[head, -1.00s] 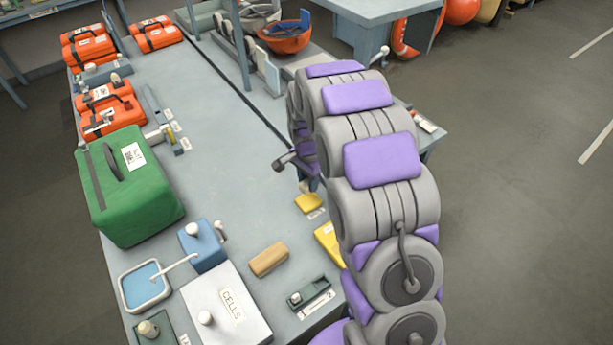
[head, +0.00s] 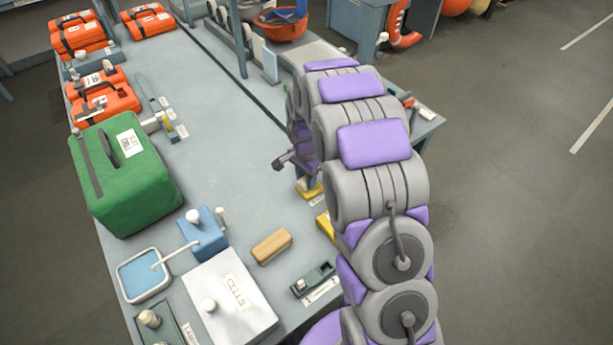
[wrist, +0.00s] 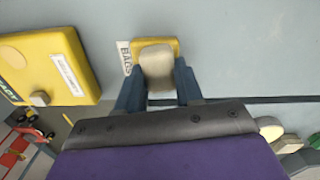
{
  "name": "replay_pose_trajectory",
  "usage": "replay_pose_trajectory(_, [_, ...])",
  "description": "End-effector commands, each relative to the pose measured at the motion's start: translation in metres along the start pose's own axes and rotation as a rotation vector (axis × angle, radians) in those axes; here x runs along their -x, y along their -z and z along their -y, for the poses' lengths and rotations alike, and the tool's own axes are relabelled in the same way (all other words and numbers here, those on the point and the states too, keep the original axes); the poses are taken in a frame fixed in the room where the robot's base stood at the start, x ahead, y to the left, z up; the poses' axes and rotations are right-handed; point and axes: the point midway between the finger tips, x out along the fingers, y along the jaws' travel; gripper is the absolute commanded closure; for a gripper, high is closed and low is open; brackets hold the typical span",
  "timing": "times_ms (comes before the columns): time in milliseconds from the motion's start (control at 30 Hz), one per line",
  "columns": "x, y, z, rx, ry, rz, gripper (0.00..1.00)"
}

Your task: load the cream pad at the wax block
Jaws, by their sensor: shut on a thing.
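The cream pad (wrist: 157,61) is between the two fingers of my gripper (wrist: 158,85) in the wrist view, and the gripper is shut on it. Just behind the pad is a small yellow block (wrist: 172,44) beside a label reading BAGS. I cannot tell whether pad and yellow block touch. In the head view my arm hides most of the gripper, which is over the small yellow block (head: 312,193). A tan block (head: 271,246), probably the wax block, lies on the bench to the lower left of it.
A white CELLS box (head: 230,297), a blue block with a post (head: 204,236), a blue tray (head: 144,277) and a green case (head: 124,172) stand left. A larger yellow box (wrist: 62,62) is beside my gripper. The bench middle (head: 215,120) is clear.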

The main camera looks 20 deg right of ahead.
Motion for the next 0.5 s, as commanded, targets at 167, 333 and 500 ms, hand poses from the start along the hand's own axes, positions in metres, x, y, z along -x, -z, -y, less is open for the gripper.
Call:
replay_pose_trajectory(167, [0.0000, 0.0047, -0.0028, 0.000, 0.003, 0.005, 0.97])
replay_pose_trajectory(333, [-0.0001, 0.0016, -0.0009, -0.001, 0.001, 0.001, 0.97])
replay_pose_trajectory(500, [-0.0016, -0.0021, 0.0012, 0.000, -0.002, -0.002, 0.97])
